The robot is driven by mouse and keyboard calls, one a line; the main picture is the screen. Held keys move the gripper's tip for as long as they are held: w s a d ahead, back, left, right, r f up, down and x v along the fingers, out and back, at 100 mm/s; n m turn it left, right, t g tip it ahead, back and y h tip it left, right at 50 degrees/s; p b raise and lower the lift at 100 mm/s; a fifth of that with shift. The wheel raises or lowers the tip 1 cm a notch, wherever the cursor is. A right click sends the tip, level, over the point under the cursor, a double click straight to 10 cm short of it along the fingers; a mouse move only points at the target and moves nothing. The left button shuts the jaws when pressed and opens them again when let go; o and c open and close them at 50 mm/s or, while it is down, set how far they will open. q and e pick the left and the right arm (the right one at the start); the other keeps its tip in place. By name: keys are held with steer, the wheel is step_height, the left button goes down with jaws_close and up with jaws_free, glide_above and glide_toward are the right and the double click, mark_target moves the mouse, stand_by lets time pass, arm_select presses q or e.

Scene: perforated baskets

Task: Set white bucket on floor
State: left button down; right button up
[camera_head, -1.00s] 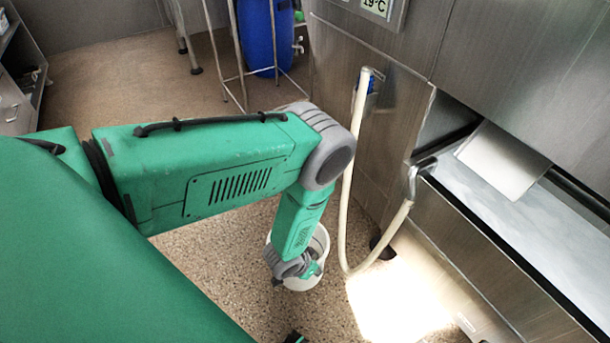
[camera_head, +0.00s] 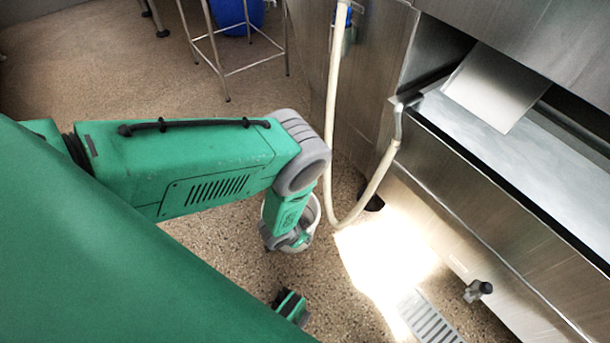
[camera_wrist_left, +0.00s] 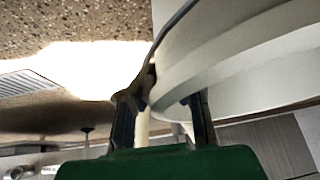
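The white bucket (camera_head: 312,216) is below the end of my left arm in the head view, over the speckled floor. My left gripper (camera_head: 292,241) is at the bucket's near side and covers part of it. In the left wrist view the ribbed white bucket wall (camera_wrist_left: 245,60) fills the upper right. Whether the bucket's base touches the floor is hidden.
A white hose (camera_head: 332,130) hangs in a loop just right of the bucket. A steel counter (camera_head: 480,185) runs along the right. A floor drain grate (camera_head: 430,318) lies at lower right. A metal stand (camera_head: 225,60) is at the back.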

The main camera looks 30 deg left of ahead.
arm_select(q)
steer(key=c, duration=1.7)
jaws_free()
steer(key=shift+s+a, duration=0.1)
steer(key=shift+s+r+p, duration=0.2)
steer(key=shift+r+p, duration=0.15)
steer(key=shift+r, duration=0.1)
steer(key=s+a+r+n+g+p, duration=0.1)
steer(key=s+r, duration=0.5)
steer(key=r, duration=0.4)
steer(key=s+a+r+n+g+y+p, duration=0.1)
steer(key=s+r+g+p, duration=0.1)
steer(key=s+r, duration=0.5)
steer(key=s+a+r+n+g+p, duration=0.1)
steer(key=s+a+r+g+p, duration=0.1)
steer(key=s+r, duration=0.5)
steer(key=shift+s+r, duration=0.2)
steer(key=shift+r, duration=3.2)
steer(key=shift+p, duration=0.3)
